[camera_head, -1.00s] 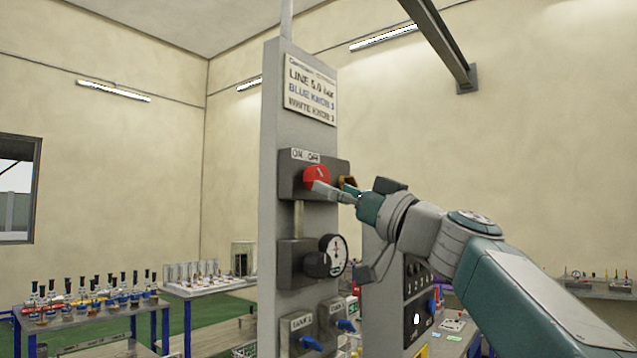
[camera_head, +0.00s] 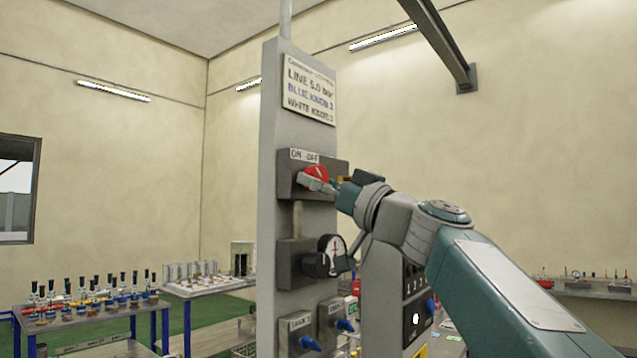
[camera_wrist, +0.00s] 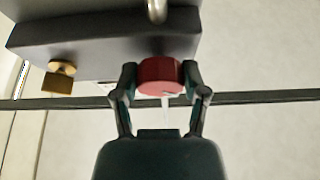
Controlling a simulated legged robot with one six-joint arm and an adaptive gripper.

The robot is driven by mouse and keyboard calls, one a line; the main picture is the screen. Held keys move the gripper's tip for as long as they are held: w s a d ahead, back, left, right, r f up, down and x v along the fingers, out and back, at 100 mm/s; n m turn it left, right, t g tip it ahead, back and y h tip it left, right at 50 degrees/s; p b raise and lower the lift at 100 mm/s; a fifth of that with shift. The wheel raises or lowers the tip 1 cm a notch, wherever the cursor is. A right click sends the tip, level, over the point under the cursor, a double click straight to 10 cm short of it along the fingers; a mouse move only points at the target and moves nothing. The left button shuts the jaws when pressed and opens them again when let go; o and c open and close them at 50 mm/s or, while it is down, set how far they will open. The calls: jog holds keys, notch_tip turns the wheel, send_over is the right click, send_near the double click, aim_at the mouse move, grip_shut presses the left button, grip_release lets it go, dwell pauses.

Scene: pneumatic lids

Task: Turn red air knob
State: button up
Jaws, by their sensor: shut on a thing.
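The red air knob (camera_head: 317,173) sits on the front of a dark box (camera_head: 292,184) on the grey column, under an ON/OFF label (camera_head: 305,156). My gripper (camera_head: 318,184) reaches it from the right and covers its lower part. In the wrist view the red knob (camera_wrist: 160,76) lies between the two fingers of my gripper (camera_wrist: 162,84), one on each side. The gripper is shut on the knob. The knob's pointer is hidden behind the fingers in the head view.
A pressure gauge (camera_head: 332,254) sits below the knob box, with two blue knobs (camera_head: 311,343) (camera_head: 345,325) lower down. A brass fitting (camera_wrist: 60,76) sticks out beside the knob. A sign (camera_head: 310,90) hangs above. Tables with bottles stand at the left.

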jog(key=shift+m+t, duration=0.3)
jog(key=shift+m, duration=0.2)
jog(key=m+t+h, duration=0.1)
jog(key=m, duration=0.2)
jog(key=m+t+h, duration=0.1)
jog(key=m+h, duration=0.1)
jog(key=m, duration=0.1)
jog(key=shift+s+a+r+m, duration=0.1)
jog(key=shift+s+m, duration=0.05)
jog(key=shift+m, duration=0.25)
jog(key=m+h, duration=0.1)
jog(key=m, duration=0.2)
jog(key=m+t+h, duration=0.1)
jog(key=m, duration=0.2)
jog(key=shift+h, duration=0.4)
jog(key=m+h, duration=0.1)
jog(key=m, duration=0.2)
jog(key=m+g+h, duration=0.1)
jog(key=m, duration=0.2)
jog(key=shift+a+r, duration=0.1)
jog(key=shift+m+g+h, duration=0.3)
jog(key=shift+m+h, duration=0.2)
jog(key=shift+m, duration=0.8)
jog(key=o, duration=1.2)
jog(key=shift+c, duration=0.2)
